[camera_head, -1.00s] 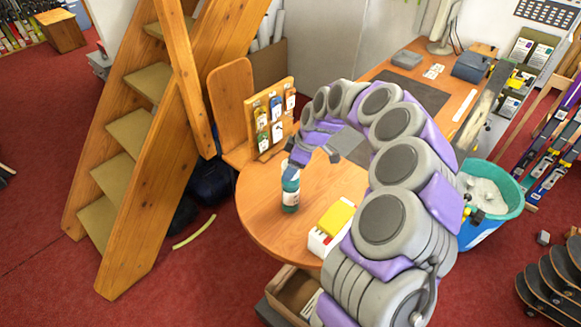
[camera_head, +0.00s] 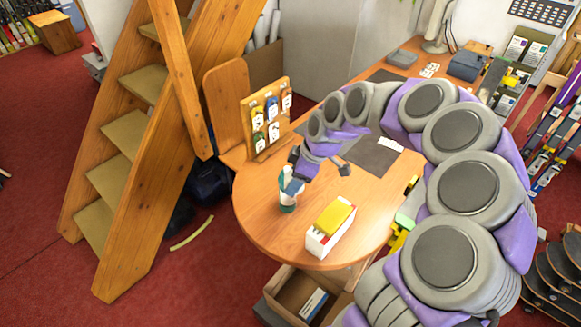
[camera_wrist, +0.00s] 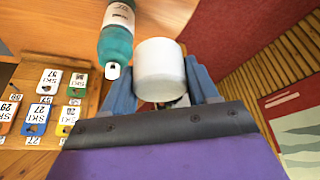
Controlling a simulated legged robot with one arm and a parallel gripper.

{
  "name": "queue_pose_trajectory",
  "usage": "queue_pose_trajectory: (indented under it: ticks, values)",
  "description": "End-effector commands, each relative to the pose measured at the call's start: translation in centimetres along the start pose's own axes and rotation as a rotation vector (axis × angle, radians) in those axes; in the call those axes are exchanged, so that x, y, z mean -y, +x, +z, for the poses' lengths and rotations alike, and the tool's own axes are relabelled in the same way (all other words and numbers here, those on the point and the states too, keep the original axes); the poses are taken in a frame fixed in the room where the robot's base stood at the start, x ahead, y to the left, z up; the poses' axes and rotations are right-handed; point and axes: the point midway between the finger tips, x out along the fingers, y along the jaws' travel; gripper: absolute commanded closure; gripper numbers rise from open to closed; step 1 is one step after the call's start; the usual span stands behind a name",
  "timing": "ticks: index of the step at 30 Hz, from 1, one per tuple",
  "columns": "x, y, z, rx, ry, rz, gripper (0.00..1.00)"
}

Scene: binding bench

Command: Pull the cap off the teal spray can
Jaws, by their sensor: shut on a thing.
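The teal spray can (camera_head: 288,207) stands upright near the left edge of the round table end, partly hidden behind a finger of my gripper (camera_head: 294,186). In the wrist view the can (camera_wrist: 115,46) shows its pale label and a small white nozzle, uncovered. The white cap (camera_wrist: 160,68) is between the fingers of my gripper (camera_wrist: 163,86), which is shut on it. The cap is off the can and beside its top, with a narrow gap between them in that view. I cannot make out the cap in the head view.
A white box with a yellow top (camera_head: 330,226) stands on the table (camera_head: 262,226) right of the can. A wooden board with ski tags (camera_head: 268,118) stands behind the can. A grey mat (camera_head: 372,156) lies further back. The table left of the can is narrow.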

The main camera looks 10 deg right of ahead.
Motion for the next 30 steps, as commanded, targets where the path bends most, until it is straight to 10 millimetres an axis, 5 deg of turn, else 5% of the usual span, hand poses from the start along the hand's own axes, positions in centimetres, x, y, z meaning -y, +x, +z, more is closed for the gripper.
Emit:
queue_pose_trajectory:
  ticks: [12, 30]
  values:
    - [5.9, -1.7, 2.3, 0.0, 0.001, 0.003, 0.69]
    - [6.9, -2.6, 2.3, 0.0, 0.001, 0.001, 0.69]
